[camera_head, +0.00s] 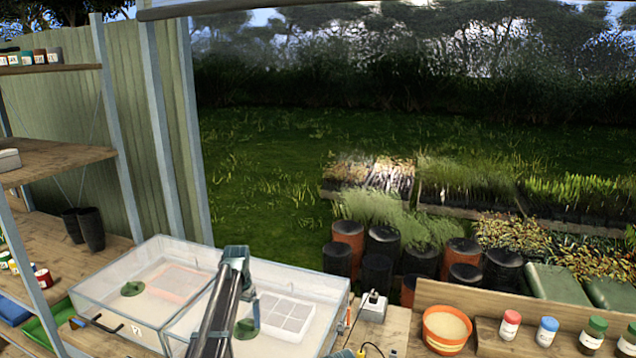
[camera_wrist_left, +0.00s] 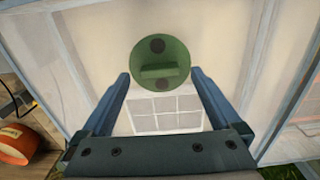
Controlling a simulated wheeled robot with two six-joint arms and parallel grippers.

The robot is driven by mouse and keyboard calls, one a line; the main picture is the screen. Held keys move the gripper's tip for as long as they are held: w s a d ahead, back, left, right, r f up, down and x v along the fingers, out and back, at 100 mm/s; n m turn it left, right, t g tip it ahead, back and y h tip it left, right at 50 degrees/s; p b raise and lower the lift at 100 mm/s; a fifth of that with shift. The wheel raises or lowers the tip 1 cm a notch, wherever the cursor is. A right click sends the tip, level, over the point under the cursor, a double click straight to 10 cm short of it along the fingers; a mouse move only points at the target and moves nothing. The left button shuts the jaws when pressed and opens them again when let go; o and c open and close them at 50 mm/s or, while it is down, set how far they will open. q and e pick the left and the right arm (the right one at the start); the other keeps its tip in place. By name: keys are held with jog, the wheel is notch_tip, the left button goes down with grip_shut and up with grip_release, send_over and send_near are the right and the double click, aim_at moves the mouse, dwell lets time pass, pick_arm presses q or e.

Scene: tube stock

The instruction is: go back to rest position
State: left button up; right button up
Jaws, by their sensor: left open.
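My left gripper (camera_head: 243,280) is over the right-hand clear box (camera_head: 300,275) in the head view, at the end of my arm that rises from the bottom edge. In the left wrist view its two blue fingers (camera_wrist_left: 159,76) are spread wide, with nothing held between them. A round green disc (camera_wrist_left: 161,62) with a raised bar and two dark spots shows beyond the fingertips. A white gridded tray (camera_wrist_left: 165,112) shows beyond it, partly covered by the disc in this view. I cannot tell the gap between fingertips and disc. My right gripper is not in view.
A second clear box (camera_head: 95,290) stands to the left, with another green disc (camera_head: 132,289). Wooden shelves (camera_head: 60,160) are at the left. A white socket box (camera_head: 373,307), orange pot (camera_head: 446,328) and several small jars stand at the right. Open air lies above the boxes.

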pick_arm(q)
notch_tip(320, 180, down, 3)
jog(key=shift+r+b, duration=0.2)
jog(key=shift+b, duration=0.65)
jog(key=shift+r+n+p, duration=0.35)
jog(key=shift+n, duration=0.25)
jog(key=n, duration=0.6)
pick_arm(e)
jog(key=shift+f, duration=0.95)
